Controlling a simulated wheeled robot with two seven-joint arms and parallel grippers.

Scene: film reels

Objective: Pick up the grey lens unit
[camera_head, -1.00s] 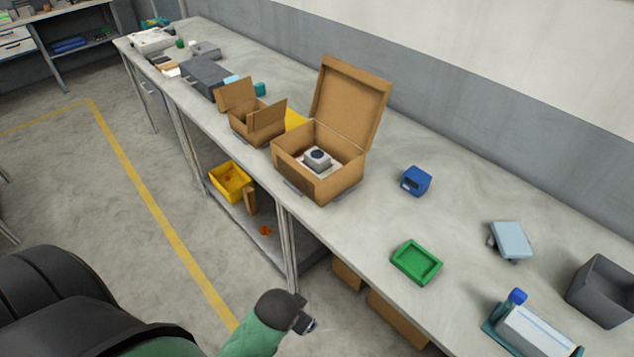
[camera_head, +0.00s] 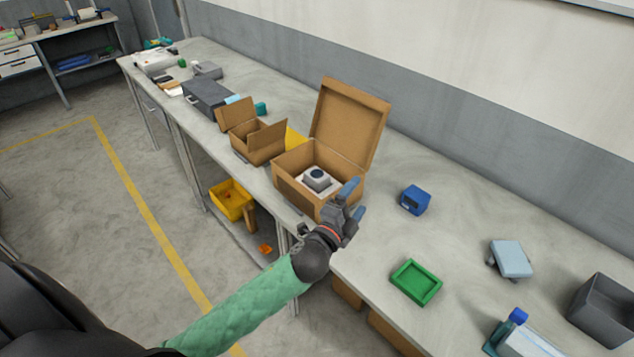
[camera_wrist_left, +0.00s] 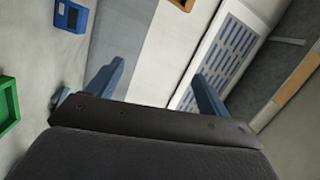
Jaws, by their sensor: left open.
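The grey lens unit (camera_head: 316,179) sits inside the open cardboard box (camera_head: 295,193) on the bench, with its dark round lens facing up. It rests on a pale insert. My left gripper (camera_head: 356,200) is open and empty, just in front of and to the right of the box, covering part of the box's near right corner. In the left wrist view its two blue fingers (camera_wrist_left: 155,85) stand apart with nothing between them. The lens unit does not show in the left wrist view. My right gripper does not show.
A smaller open box (camera_head: 258,144) stands left of the large one. A blue device (camera_head: 415,200), a green tray (camera_head: 416,283), a light blue scale-like item (camera_head: 511,258) and a grey bin (camera_head: 603,311) are to the right. The box's raised lid (camera_head: 349,122) stands at the back.

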